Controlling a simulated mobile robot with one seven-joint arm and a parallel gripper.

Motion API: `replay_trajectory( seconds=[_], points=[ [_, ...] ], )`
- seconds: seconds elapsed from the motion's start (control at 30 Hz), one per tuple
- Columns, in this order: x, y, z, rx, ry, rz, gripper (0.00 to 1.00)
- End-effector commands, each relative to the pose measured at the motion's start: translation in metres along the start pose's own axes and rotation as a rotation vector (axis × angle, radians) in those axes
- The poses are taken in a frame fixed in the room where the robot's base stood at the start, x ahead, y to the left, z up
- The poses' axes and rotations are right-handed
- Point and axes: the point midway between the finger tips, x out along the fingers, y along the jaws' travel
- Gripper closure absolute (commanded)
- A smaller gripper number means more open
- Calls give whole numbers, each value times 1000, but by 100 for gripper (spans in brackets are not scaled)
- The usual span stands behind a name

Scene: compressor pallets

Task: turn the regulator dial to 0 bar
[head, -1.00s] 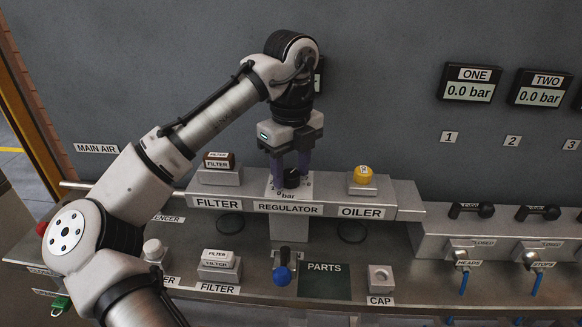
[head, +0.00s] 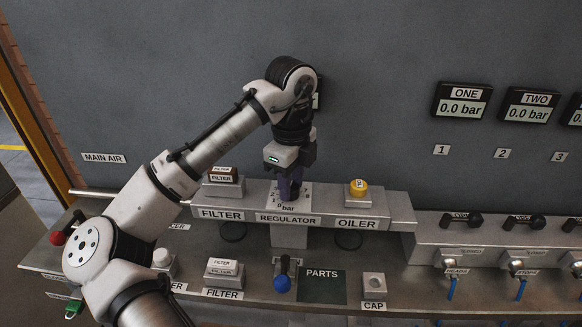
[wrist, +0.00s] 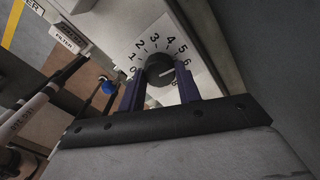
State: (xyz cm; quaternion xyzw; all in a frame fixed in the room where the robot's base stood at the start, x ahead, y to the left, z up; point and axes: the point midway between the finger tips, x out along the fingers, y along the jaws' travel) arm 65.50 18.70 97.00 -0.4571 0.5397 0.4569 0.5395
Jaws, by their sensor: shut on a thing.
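The regulator dial is a round dark knob (wrist: 160,70) on a white plate (head: 304,190) numbered around its edge. In the wrist view a pale pointer line on the knob points right, close to the 6; the 0 is on the left side. My gripper (head: 290,190) points down onto the dial above the REGULATOR label (head: 288,219). In the wrist view its two purple fingers (wrist: 161,88) stand on either side of the knob and are shut on it. In the head view the fingers hide most of the knob.
A FILTER block (head: 223,188) stands left of the dial and the OILER block with a yellow cap (head: 358,188) right. Below are a blue-handled lever (head: 283,283), a dark PARTS area (head: 322,288) and a CAP block (head: 374,285). Displays ONE (head: 463,102) and TWO (head: 532,110) read 0.0 bar.

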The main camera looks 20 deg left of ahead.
Motion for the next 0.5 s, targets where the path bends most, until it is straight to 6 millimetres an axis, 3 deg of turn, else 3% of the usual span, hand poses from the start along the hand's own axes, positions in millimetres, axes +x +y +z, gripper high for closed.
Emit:
replay_trajectory(
  seconds=[0.03, 0.5],
  points=[
    [-7, 0, 0, -43, 3, 0, 89],
    [-6, -1, 0, -491, 2, 1, 89]
  ],
)
